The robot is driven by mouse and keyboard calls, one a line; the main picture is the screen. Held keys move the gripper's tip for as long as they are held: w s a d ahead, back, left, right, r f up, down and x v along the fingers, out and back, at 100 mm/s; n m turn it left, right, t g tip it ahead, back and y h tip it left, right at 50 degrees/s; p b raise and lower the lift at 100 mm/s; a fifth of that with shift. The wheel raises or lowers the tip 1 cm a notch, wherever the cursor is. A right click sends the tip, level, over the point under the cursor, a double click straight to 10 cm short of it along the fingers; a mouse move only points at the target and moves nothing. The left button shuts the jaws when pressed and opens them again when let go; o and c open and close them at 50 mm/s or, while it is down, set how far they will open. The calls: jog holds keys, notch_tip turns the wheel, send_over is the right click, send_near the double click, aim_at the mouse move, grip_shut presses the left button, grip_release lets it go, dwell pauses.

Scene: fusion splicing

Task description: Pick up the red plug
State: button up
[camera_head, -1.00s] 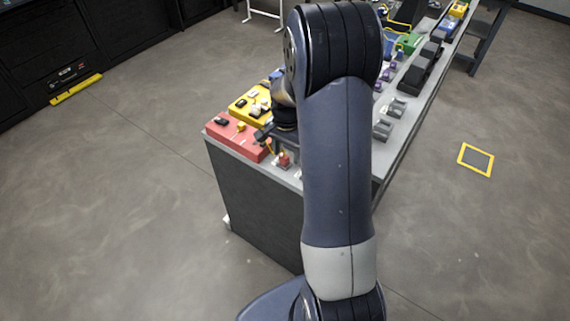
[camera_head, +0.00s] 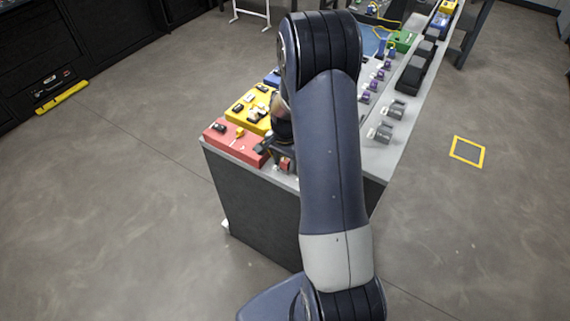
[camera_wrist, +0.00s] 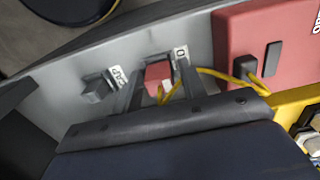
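The red plug (camera_wrist: 158,74) stands in a small grey holder on the grey bench top, beside a white "0" label. A yellow cable (camera_wrist: 215,74) runs from it to the red box. My gripper (camera_wrist: 162,84) reaches over it, one finger on each side. The fingers look open, with a narrow gap to the plug, and I cannot see contact. In the head view a bit of the red plug (camera_head: 284,165) shows at the bench's near edge, below my gripper (camera_head: 278,158), which is largely hidden behind my arm.
A grey block (camera_wrist: 96,91) with a "CAP" label sits left of the plug in the wrist view. The red box (camera_wrist: 262,30) with a black connector (camera_wrist: 246,67) is at right. The yellow box (camera_head: 248,108) stands behind the red one. Grey holders (camera_head: 385,130) line the bench's right side.

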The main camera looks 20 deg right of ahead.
aim_at(285, 160)
jog(key=c, duration=0.8)
notch_tip(285, 160, up, 10)
jog(key=shift+b, duration=0.5)
